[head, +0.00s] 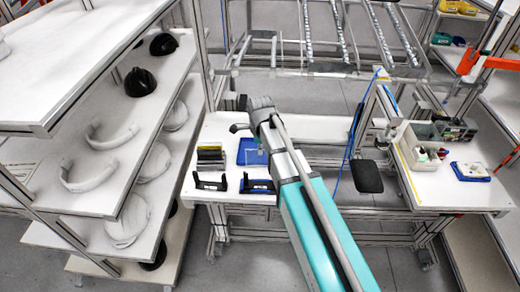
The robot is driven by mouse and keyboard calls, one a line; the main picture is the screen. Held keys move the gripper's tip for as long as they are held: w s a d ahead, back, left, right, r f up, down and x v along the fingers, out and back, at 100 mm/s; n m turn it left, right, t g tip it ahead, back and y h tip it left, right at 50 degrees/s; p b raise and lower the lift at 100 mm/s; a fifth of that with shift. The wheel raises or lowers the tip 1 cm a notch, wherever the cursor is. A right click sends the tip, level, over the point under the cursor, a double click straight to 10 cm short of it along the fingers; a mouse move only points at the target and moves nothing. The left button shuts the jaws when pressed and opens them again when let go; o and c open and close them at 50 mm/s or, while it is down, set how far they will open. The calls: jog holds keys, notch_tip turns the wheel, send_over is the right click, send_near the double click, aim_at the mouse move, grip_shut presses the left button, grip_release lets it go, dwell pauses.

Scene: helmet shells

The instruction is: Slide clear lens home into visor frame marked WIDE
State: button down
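A blue tray (241,146) lies on the white workbench, with a pale, clear-looking piece (257,157) on it that may be the lens. Two dark visor frames stand at the bench's front edge, a left one (210,184) and a right one (257,187) with blue beneath it. Any WIDE marking is too small to read. My arm reaches in from the bottom right, and its grey wrist end (260,107) is above and behind the tray. My gripper's fingers cannot be made out, so I cannot tell whether they hold anything.
A dark rack with yellowish slats (210,156) stands left of the tray. White shelving (95,115) with helmet shells fills the left. A dark pad (367,176) is right of my arm. A side bench with bins (455,130) stands at right. Bare bench shows behind the tray.

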aim_at(260, 157)
jog(key=shift+f+b, duration=1.65)
jog(key=shift+f, duration=0.25)
jog(key=shift+f, duration=0.15)
dwell(0.6)
jog(key=shift+f+b, duration=3.95)
jog(key=shift+b, duration=0.1)
dwell(0.5)
jog(key=c, duration=0.7)
grip_release()
jog(key=shift+r, duration=0.15)
